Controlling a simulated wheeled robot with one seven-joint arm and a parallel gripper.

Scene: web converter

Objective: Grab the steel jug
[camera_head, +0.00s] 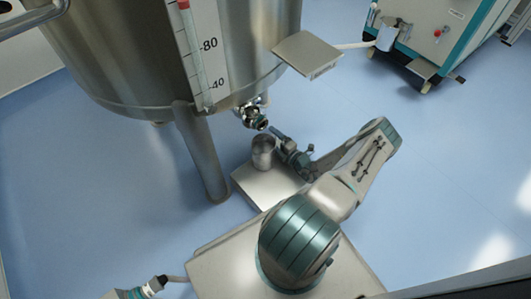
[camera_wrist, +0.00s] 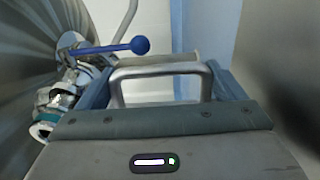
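The steel jug (camera_head: 263,152) is a small shiny upright cylinder. It stands on the low steel platform (camera_head: 262,187) beneath the big tank in the head view. My gripper (camera_head: 284,144) is just right of the jug, low and close to it. Whether they touch is unclear. In the wrist view the two blue-grey fingers of my gripper (camera_wrist: 160,85) are wide apart. A silver arch (camera_wrist: 160,69) shows between them; I cannot tell whether it is the jug's handle. The jug's body is not clearly identifiable in the wrist view.
The large steel tank (camera_head: 115,50) and its leg (camera_head: 201,150) stand left of my arm. Its outlet valve (camera_head: 253,115) hangs just above the jug. A blue-knobbed lever (camera_wrist: 140,45) is close ahead. A wheeled machine (camera_head: 440,35) stands far right. Blue floor is clear at right.

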